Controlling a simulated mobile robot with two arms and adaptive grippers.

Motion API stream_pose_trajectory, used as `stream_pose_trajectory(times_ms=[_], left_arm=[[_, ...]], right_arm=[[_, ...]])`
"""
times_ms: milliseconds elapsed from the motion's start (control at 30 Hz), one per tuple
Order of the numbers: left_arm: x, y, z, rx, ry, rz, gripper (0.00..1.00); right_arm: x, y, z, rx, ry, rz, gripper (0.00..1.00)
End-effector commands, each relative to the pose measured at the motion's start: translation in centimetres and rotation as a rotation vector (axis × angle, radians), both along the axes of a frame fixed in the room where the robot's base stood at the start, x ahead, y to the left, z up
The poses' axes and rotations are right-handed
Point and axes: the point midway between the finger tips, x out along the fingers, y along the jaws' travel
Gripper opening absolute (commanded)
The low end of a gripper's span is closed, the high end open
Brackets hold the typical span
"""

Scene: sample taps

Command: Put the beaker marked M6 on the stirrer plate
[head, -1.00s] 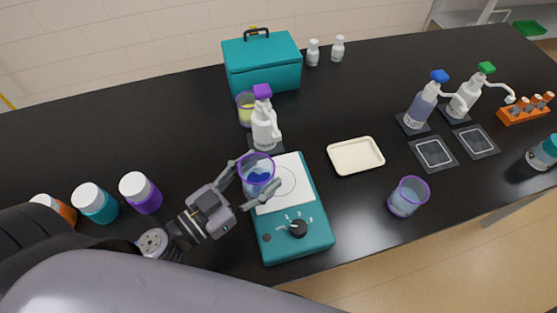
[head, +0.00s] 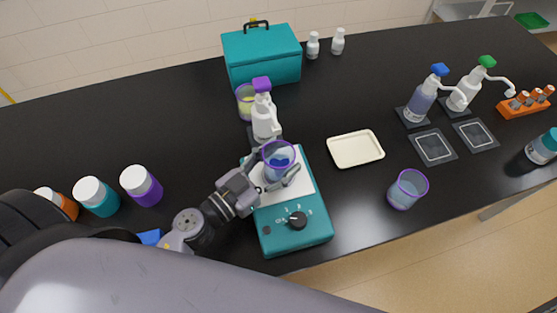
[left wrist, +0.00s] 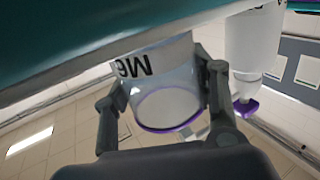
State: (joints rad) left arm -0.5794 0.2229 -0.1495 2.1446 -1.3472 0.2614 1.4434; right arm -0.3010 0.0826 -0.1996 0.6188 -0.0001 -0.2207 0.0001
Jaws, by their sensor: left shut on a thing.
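The beaker marked M6 (head: 278,158) has a purple rim and blue liquid in it. In the left wrist view the M6 label shows upside down on the beaker (left wrist: 165,88). My left gripper (head: 278,178) is shut on the beaker, with one finger on each side of it. The teal stirrer plate (head: 292,235) has a white top and a black dial on its front. In the head view the beaker appears over the white top, upright. I cannot tell whether its base touches the top. My right gripper is not in view.
A purple-capped dispenser bottle (head: 265,122) stands close behind the stirrer plate. A beaker with yellow liquid (head: 246,100) is behind it. A cream tray (head: 355,149) and another purple-rimmed beaker (head: 407,190) are to the right. A teal box (head: 262,57) stands at the back.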

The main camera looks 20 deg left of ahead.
Motion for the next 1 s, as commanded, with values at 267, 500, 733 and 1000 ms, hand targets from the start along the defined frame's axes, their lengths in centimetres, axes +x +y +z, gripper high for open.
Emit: stream_pose_trajectory(times_ms=[267, 500, 733, 1000], left_arm=[[0.0, 0.0, -0.2, -0.001, 0.0, 0.0, 0.56], [0.0, 0.0, -0.2, -0.001, 0.0, 0.0, 0.72], [0.0, 0.0, -0.1, -0.001, 0.0, 0.001, 0.73], [-1.2, 0.7, -0.3, 0.0, 0.004, 0.001, 0.73]], right_arm=[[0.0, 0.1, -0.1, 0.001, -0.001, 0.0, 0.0], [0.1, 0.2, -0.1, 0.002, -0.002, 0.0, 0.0], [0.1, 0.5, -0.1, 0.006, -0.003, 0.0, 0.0], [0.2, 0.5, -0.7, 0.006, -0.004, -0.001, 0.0]])
